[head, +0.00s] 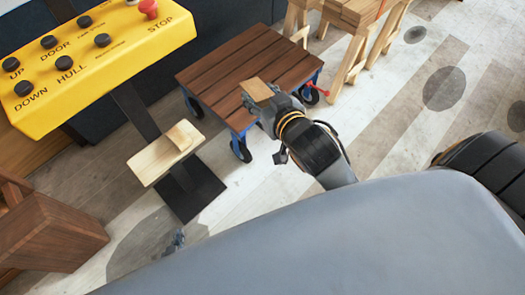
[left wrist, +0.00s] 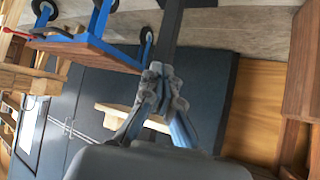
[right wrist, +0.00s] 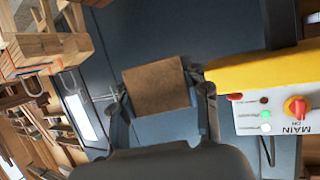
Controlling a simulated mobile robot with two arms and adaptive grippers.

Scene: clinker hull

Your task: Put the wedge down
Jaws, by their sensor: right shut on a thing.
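The wedge (head: 257,91) is a small tan-brown wooden piece in my right gripper (head: 270,103). In the head view it overlaps the near part of the slatted trolley top (head: 235,72); I cannot tell whether it touches it. In the right wrist view the wedge (right wrist: 155,88) shows a broad brown face between the two fingers of the right gripper (right wrist: 160,100). My left gripper (head: 178,238) shows only as a small tip low in the head view. In the left wrist view the left gripper (left wrist: 161,80) has its fingertips together, with nothing seen between them.
The trolley has a blue frame and casters. A pale wooden shelf (head: 150,165) with a small block (head: 180,138) stands left of it, below a yellow control panel (head: 90,55). Trestles with timber (head: 350,20) stand at the back. A brown wooden block (head: 50,235) is at left.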

